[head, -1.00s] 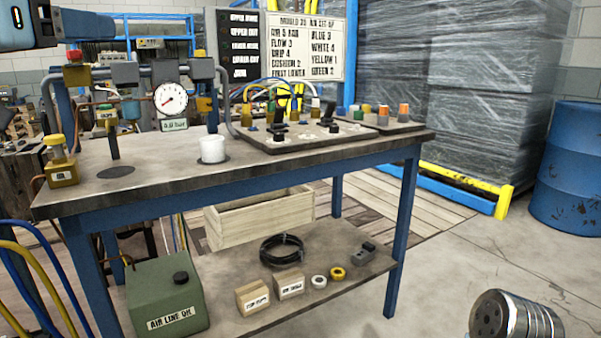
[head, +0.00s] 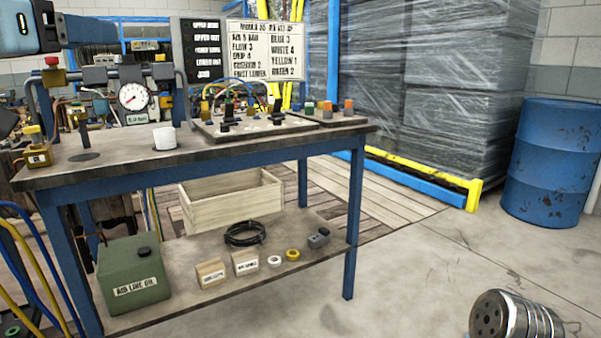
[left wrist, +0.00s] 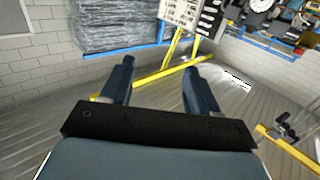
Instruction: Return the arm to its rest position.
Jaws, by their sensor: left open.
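My left arm comes in at the top left corner of the head view. My left gripper (head: 88,29) points right, level with the board's upper half and above the bench's left end in the picture. In the left wrist view the two dark fingers of my left gripper (left wrist: 160,78) stand wide apart, with nothing between them. Beyond them lie bare floor and a yellow rail (left wrist: 170,72). My right gripper is out of view.
A workbench (head: 250,150) carries a gauge (head: 133,97), a white cup (head: 164,138) and a connector panel (head: 250,126). Its lower shelf holds a green oil can (head: 133,275) and a wooden crate (head: 232,205). A blue barrel (head: 545,165) stands right.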

